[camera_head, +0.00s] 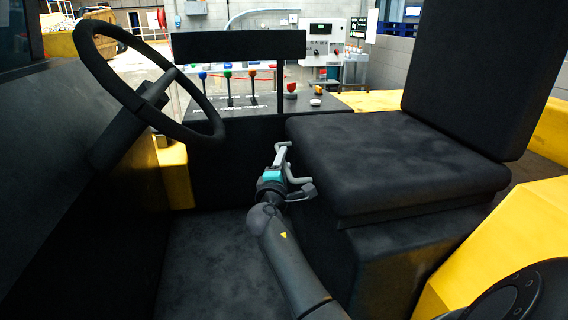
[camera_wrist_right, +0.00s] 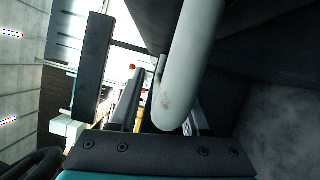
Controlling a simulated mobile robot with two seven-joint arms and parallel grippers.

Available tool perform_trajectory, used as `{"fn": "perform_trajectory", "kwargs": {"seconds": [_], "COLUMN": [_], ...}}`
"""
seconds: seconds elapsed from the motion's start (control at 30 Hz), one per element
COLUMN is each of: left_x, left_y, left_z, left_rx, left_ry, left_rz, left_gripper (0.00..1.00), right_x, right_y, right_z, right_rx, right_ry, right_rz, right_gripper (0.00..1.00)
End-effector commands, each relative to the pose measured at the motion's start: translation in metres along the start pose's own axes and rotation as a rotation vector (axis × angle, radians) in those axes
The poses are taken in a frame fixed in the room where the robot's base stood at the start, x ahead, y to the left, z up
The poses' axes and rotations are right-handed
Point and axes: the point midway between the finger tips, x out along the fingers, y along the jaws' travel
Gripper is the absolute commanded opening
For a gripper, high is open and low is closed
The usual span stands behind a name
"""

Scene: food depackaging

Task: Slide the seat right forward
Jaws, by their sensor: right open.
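The black seat (camera_head: 385,155) fills the right half of the head view, with its upright backrest (camera_head: 485,70) behind the cushion. A light grey bent bar (camera_head: 282,153) shows at the seat's front left edge, by my right gripper (camera_head: 287,181). In the right wrist view the thick, rounded grey bar (camera_wrist_right: 190,65) comes down from the top, and its end overlaps the space between the two dark fingers of my right gripper (camera_wrist_right: 163,118). The right gripper is open; I cannot tell whether it touches the bar. My left gripper is not in view.
A black steering wheel (camera_head: 150,82) stands at the left. A console with several coloured levers (camera_head: 252,85) and a red button (camera_head: 291,89) lies ahead, below a dark flat panel (camera_head: 238,44). The dark floor (camera_head: 215,265) left of my right arm is clear.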

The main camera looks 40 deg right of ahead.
Motion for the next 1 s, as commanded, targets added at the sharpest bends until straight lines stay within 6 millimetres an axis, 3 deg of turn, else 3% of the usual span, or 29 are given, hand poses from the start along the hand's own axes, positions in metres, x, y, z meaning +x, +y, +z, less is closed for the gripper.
{"fn": "perform_trajectory", "kwargs": {"seconds": [0.1, 0.5, 1.0], "left_x": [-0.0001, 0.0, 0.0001], "left_y": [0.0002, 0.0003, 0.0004], "left_z": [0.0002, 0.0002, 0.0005], "left_rx": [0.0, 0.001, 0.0], "left_ry": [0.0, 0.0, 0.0], "left_rz": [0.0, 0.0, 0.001], "left_gripper": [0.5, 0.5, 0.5], "right_x": [-0.0001, -0.0005, -0.0006], "right_y": [0.0001, -0.0001, -0.0003], "right_z": [0.0001, 0.0, -0.0001], "right_rx": [0.0, -0.001, -0.001], "right_ry": [0.0, 0.0, 0.0], "right_rz": [0.0, 0.0, 0.0], "right_gripper": [0.46, 0.01, 0.0]}}
